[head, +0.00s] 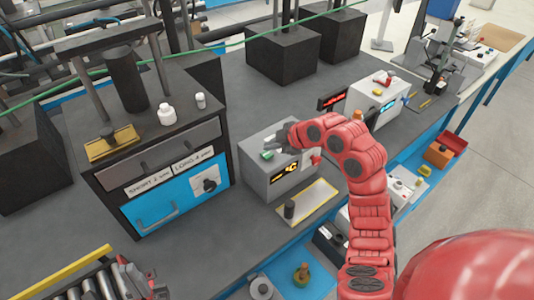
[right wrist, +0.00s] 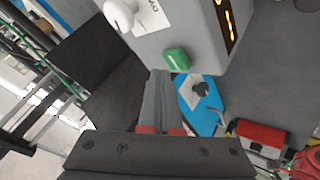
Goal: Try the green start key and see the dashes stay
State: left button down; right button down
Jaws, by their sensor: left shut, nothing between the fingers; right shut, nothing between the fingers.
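The grey tester box (head: 262,178) stands on the dark bench in the middle of the head view. Its green start key (head: 267,155) is on the top; it shows large in the right wrist view (right wrist: 177,59). A dark display (head: 286,174) on its front has lit yellow-orange marks, too small to read surely; part of it shows in the right wrist view (right wrist: 229,20). My right gripper (head: 281,142) is shut and empty, its fingertips (right wrist: 158,74) close beside the green key; I cannot tell whether they touch. My left gripper (head: 140,283) is low at the left, shut and empty.
A black cabinet with a blue drawer (head: 150,213) stands left of the tester, with white bottles on top. A yellow-edged tray (head: 310,203) with a dark cylinder (head: 289,210) lies in front. A white box with a red part (head: 377,98) stands behind right.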

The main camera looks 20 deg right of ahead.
dwell(0.4)
jog(key=shift+f+b, duration=0.45)
jog(key=shift+b, duration=0.25)
